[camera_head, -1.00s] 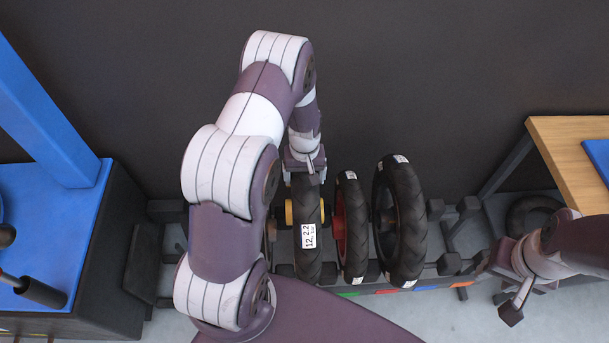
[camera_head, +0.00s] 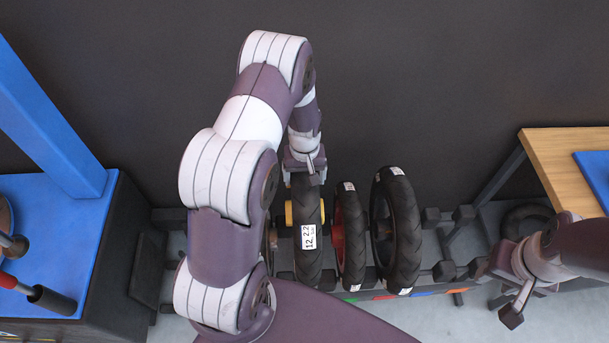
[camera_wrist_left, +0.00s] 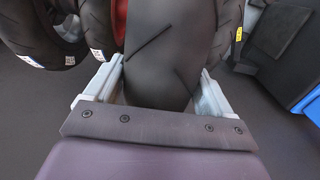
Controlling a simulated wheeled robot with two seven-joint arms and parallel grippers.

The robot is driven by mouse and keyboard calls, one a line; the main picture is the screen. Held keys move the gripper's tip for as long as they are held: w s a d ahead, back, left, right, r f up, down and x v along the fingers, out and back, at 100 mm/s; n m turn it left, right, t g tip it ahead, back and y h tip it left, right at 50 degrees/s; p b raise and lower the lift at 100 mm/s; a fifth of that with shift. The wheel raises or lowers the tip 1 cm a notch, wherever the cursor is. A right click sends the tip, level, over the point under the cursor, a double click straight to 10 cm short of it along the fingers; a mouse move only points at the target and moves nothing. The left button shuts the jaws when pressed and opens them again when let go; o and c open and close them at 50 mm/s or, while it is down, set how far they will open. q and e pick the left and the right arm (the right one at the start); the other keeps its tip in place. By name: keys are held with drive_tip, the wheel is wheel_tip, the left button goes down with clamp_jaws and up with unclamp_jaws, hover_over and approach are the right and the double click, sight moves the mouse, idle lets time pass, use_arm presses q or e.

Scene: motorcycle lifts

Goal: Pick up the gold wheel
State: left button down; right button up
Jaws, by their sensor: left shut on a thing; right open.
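The gold wheel (camera_head: 308,262) stands upright in the rack, with a black tyre, a white label and a gold hub showing at its left side. My left gripper (camera_head: 306,178) is at the top of its tyre. In the left wrist view the gripper (camera_wrist_left: 165,85) has one finger on each side of the tyre (camera_wrist_left: 160,50) and is shut on it. My arm hides part of the wheel's left side. My right gripper (camera_head: 515,298) is open and empty at the right, apart from the wheels.
A red-hubbed wheel (camera_head: 352,245) stands close to the right of the gold wheel, with another dark wheel (camera_head: 406,240) beyond it. The dark rack (camera_head: 445,270) holds them. A blue lift (camera_head: 50,220) stands at the left and a wooden table (camera_head: 550,165) at the right.

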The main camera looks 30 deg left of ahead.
use_arm(q)
drive_tip(key=shift+w+r+p, duration=0.15)
drive_tip(key=shift+r+p, duration=2.4)
drive_tip(key=shift+r, duration=1)
drive_tip(key=shift+f, duration=0.15)
